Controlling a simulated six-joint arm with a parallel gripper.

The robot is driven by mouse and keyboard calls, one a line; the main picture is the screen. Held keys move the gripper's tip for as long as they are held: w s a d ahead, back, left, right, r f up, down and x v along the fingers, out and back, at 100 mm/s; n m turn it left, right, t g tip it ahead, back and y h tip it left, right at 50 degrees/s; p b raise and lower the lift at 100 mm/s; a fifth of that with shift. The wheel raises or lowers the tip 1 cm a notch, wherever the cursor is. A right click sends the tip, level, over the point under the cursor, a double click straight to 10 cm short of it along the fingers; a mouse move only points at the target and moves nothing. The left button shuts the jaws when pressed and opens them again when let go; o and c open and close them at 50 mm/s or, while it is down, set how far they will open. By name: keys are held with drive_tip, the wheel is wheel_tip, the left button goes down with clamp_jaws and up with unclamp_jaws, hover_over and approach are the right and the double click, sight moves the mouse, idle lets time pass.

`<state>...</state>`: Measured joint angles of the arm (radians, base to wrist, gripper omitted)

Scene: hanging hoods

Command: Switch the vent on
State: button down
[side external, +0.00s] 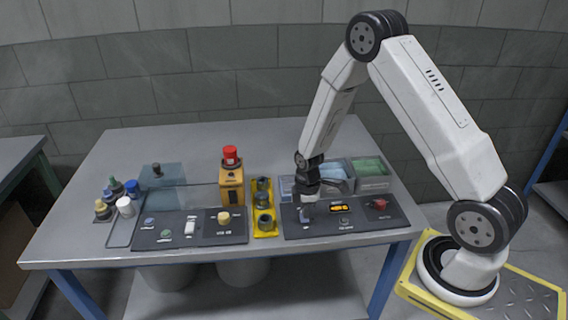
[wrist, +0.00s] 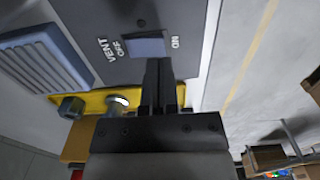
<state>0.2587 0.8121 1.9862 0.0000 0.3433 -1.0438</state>
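The vent switch (wrist: 147,47) is a pale blue-grey rocker on a dark panel (wrist: 95,15), with the words VENT and OFF on its left and ON on its right in the wrist view. My gripper (wrist: 160,62) has its dark fingers together, with nothing seen between them. The fingertips are right at the rocker's lower edge in the wrist view; I cannot tell whether they touch it. In the side view my gripper (side external: 306,200) points down over the left part of the right-hand panel (side external: 365,229) and partly hides the switch. Which way the rocker is tilted is unclear.
Bins with blue (side external: 330,172) and green (side external: 369,167) contents stand behind. A slatted blue-grey piece (wrist: 45,60) shows in the wrist view.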

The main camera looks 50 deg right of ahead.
drive_tip(key=shift+f, duration=1.2)
idle(1.1)
drive_tip(key=shift+r, duration=3.55)
drive_tip(key=s+a+r+m+t, duration=0.2)
drive_tip(key=s+a+r+m, duration=0.7)
drive_tip(key=r, duration=0.3)
drive_tip(key=shift+s+a+t, duration=0.3)
drive_tip(key=shift+s+a, duration=0.1)
drive_tip(key=shift+a, duration=0.1)
